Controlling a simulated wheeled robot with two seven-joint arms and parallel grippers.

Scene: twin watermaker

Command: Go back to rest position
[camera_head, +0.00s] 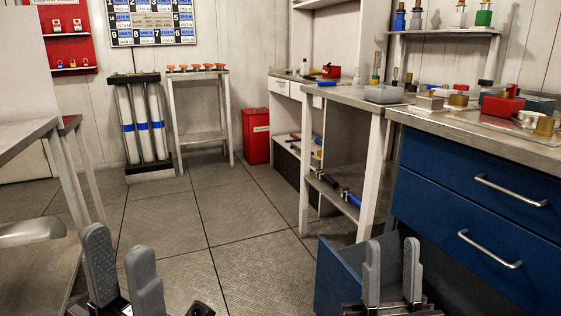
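My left gripper (122,272) is at the bottom left, fingers pointing up. Its two grey fingers stand apart with nothing between them, in front of the floor. My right gripper (391,272) is at the bottom right, also pointing up. Neither gripper visibly holds anything. Most of both arms is outside the picture.
A workbench (500,140) with a red box (502,106) and several small parts runs along the right. A grey table (30,135) stands at the left. White cylinders (142,125) and a red bin (256,136) stand at the back. The middle floor (225,220) is clear.

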